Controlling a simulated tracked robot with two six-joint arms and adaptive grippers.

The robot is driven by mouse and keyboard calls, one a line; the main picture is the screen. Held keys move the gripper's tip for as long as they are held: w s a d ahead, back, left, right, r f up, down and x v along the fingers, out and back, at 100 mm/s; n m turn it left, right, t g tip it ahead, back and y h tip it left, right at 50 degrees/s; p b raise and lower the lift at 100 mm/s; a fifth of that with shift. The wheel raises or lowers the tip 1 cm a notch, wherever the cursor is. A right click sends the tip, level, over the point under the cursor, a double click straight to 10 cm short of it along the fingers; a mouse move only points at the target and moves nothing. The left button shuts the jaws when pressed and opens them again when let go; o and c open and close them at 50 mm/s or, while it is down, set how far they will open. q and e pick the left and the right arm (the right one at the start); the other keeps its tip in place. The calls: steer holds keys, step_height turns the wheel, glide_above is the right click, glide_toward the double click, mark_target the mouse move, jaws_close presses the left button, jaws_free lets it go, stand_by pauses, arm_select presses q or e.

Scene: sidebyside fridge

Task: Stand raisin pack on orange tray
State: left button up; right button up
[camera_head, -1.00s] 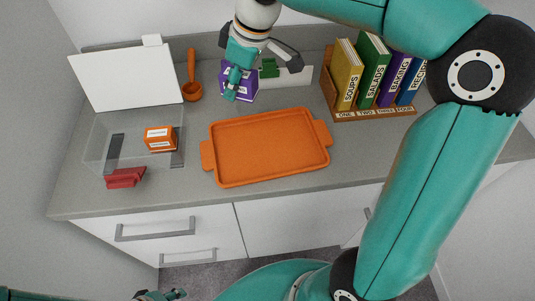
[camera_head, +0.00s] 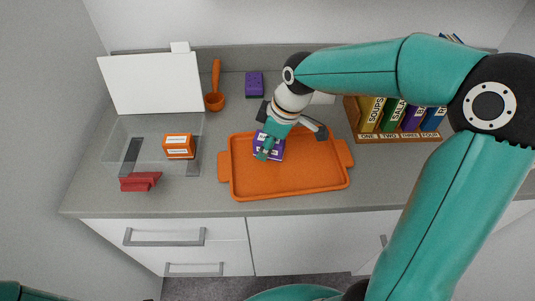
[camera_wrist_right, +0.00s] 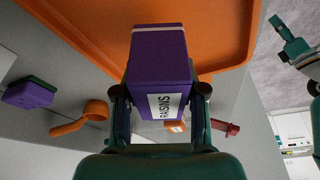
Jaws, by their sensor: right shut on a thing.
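The purple raisin pack (camera_head: 276,152) is in my right gripper (camera_head: 265,148), over the back middle of the orange tray (camera_head: 310,178). In the right wrist view the pack (camera_wrist_right: 158,62) sits between the fingers, its white RAISINS label facing the camera, with the tray (camera_wrist_right: 215,30) beyond it. I cannot tell whether its bottom touches the tray. The tray is otherwise empty. A teal gripper at the right edge of the wrist view, seemingly my left gripper (camera_wrist_right: 297,50), is partly cut off; its jaw state is unclear.
A purple and green sponge (camera_head: 254,84) and an orange scoop (camera_head: 215,98) lie behind the tray. A clear bin (camera_head: 118,135) with an orange box (camera_head: 179,146) stands left, a red item (camera_head: 140,181) at its front. A book rack (camera_head: 400,136) stands right, partly behind my arm.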

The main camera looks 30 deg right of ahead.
mark_target(267, 163)
steer(key=shift+f, duration=2.1)
steer(key=o, duration=1.2)
steer(key=shift+f, duration=0.1)
steer(key=v, duration=1.1)
steer(key=shift+s+r, duration=0.15)
steer(key=shift+r, duration=0.45)
steer(key=shift+d, duration=0.1)
